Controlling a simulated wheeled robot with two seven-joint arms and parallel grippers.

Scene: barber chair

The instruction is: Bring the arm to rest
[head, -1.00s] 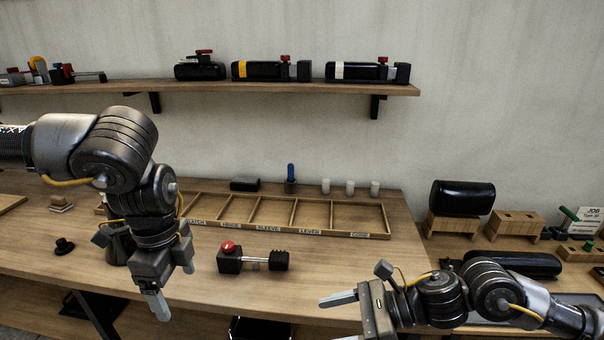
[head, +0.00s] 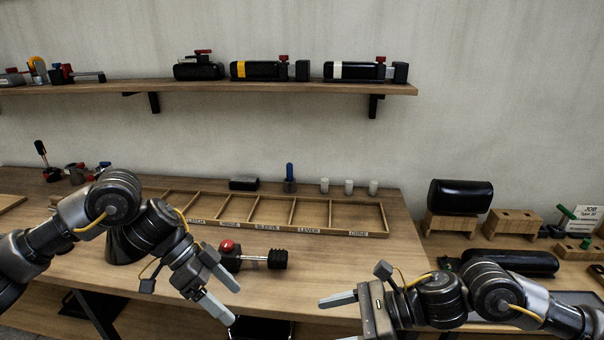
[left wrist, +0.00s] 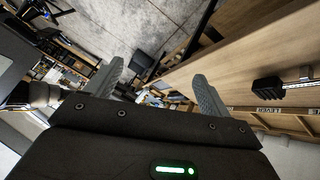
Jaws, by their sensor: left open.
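My left gripper (head: 235,306) is open and empty in front of the bench's front edge, pointing down and to the right. Its two spread fingers also show in the left wrist view (left wrist: 158,70), with nothing between them. My right gripper (head: 330,318) is at the lower right, also in front of the bench; its fingers stand apart, one partly cut off by the bottom edge. A black part with a red knob and a metal rod (head: 277,259) lies on the bench just behind my left gripper, its left end partly covered by it.
A wooden tray (head: 370,234) with labelled compartments stands on the bench (head: 330,262). Behind it are a blue-topped piece (head: 290,178) and white cylinders (head: 348,187). A wall shelf (head: 300,88) carries black assemblies. A side table at right holds a black cylinder (head: 460,196).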

